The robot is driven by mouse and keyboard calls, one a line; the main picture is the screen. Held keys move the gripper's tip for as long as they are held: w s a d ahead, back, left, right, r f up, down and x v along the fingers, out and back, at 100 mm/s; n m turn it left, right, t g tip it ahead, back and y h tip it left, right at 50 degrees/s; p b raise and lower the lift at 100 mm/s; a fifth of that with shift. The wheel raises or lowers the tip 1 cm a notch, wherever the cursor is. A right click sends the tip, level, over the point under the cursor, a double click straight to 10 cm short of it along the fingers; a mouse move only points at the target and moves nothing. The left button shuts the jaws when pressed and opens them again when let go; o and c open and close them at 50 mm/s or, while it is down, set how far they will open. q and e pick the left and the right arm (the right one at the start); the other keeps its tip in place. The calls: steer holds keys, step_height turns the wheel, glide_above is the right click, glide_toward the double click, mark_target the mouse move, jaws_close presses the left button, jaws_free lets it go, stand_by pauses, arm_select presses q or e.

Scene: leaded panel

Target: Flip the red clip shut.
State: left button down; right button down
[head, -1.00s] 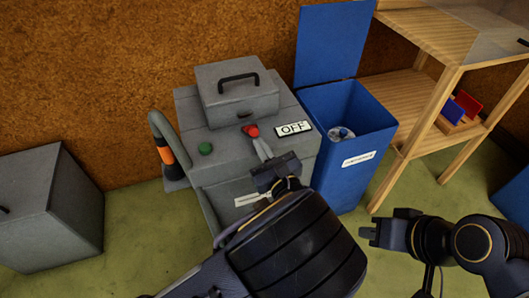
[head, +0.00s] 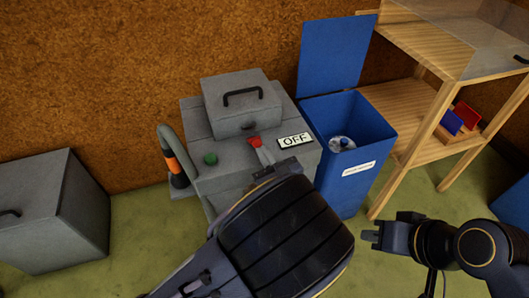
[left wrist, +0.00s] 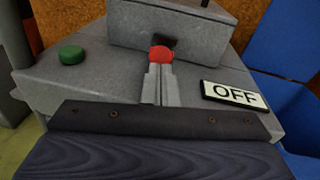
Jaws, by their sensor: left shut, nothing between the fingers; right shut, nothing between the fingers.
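The red clip (head: 254,141) is a small red piece at the front foot of the lidded grey box on top of the grey machine (head: 225,180). It also shows in the left wrist view (left wrist: 162,53), under a dark latch opening. My left gripper (head: 262,152) is shut and empty, with its fingertips (left wrist: 160,70) right at the near side of the clip. They overlap its lower edge in the picture; I cannot tell whether they touch. The fingers hide the clip's lower part. My right gripper (head: 372,236) is shut and empty, out over the floor at the right.
A green button (head: 210,158) and an OFF sign (head: 295,140) flank the clip. A blue open bin (head: 345,170) stands right of the machine, beside a wooden shelf (head: 405,85). A grey box (head: 50,210) stands at left. A hose with an orange band (head: 173,165) rises at the machine's left.

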arm_select(q)
steer(key=shift+w+a+r+g+h+p, duration=0.2)
steer(key=shift+r+g+p, duration=0.5)
steer(key=shift+p, duration=1.05)
steer(key=shift+w+a+r+g+h+p, duration=0.1)
steer(key=shift+w+r+g+h+p, duration=0.3)
steer(key=shift+r+p, duration=0.95)
steer(key=shift+w+a+r+g+h+p, duration=0.1)
steer(key=shift+w+r+g+p, duration=0.4)
steer(key=shift+p, duration=1.65)
steer(key=w+g+p, duration=0.1)
steer(key=p, duration=0.2)
steer(key=r+g+h+p, duration=0.1)
steer(key=g+p, duration=0.1)
steer(key=p, duration=0.2)
steer(key=w+a+g+p, duration=0.1)
steer(key=g+p, duration=0.1)
steer(key=p, duration=0.1)
steer(key=shift+w+r+m+h+p, duration=0.3)
steer(key=shift+r+h+p, duration=0.05)
steer(key=shift+r+h, duration=0.05)
steer(key=shift+w+g+p, duration=0.3)
steer(key=shift+w+p, duration=0.05)
steer(key=shift+p, duration=0.25)
steer(key=shift+w+a+p, duration=0.15)
steer(key=shift+w+p, duration=0.2)
steer(key=shift+w, duration=0.1)
